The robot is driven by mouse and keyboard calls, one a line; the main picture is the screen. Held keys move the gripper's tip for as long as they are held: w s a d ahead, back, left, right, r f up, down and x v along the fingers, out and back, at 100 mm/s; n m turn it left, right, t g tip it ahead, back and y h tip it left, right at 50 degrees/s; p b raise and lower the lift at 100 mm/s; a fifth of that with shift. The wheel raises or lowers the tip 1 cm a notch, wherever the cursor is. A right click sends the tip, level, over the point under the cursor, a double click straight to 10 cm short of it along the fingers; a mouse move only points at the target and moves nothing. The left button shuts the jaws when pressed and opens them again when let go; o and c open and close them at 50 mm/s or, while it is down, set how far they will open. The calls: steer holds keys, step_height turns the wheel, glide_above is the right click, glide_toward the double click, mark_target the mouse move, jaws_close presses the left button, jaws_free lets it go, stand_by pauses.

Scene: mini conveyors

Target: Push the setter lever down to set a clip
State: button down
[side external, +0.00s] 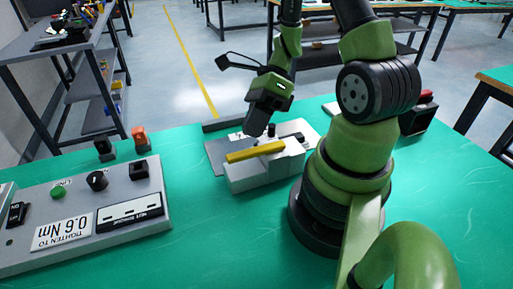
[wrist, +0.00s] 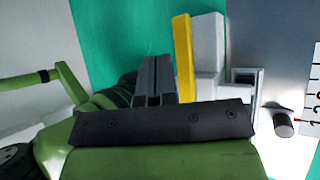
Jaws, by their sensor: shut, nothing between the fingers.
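The setter is a pale grey block (side external: 262,175) on the green table, with a yellow lever (side external: 255,152) along its top. My gripper (side external: 257,130) points down at the lever's far side, close above it; I cannot tell whether it touches. In the wrist view the shut, empty fingers (wrist: 155,80) are just left of the yellow lever (wrist: 184,58), with the pale block (wrist: 208,42) to the lever's right. The lever looks nearly level in the side view. I cannot make out a clip.
A grey plate (side external: 216,155) lies beside the setter. A small dark cylinder (wrist: 284,122) and a numbered scale (wrist: 313,100) show in the wrist view. A control panel (side external: 80,215) with a torque label is at the left. Bare green table (side external: 215,235) lies in front.

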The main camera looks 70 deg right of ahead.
mark_target(254, 148)
steer(key=shift+r, duration=1.8)
steer(key=shift+a+r+n, duration=0.1)
steer(key=shift+r+n, duration=0.15)
steer(key=shift+n, duration=0.05)
steer(key=s+a+r+n+t+h, duration=0.2)
steer(key=r+n, duration=0.5)
steer(key=n, duration=0.5)
steer(key=s+a+r+n+t+h, duration=0.2)
steer(key=r+n, duration=0.6)
steer(key=n, duration=0.4)
steer(key=a+t+h, duration=0.1)
steer(key=a+h, duration=0.1)
steer(key=h, duration=0.1)
steer(key=shift+a+r+t, duration=0.15)
steer(key=shift+a+t, duration=0.05)
steer(key=shift+t, duration=0.1)
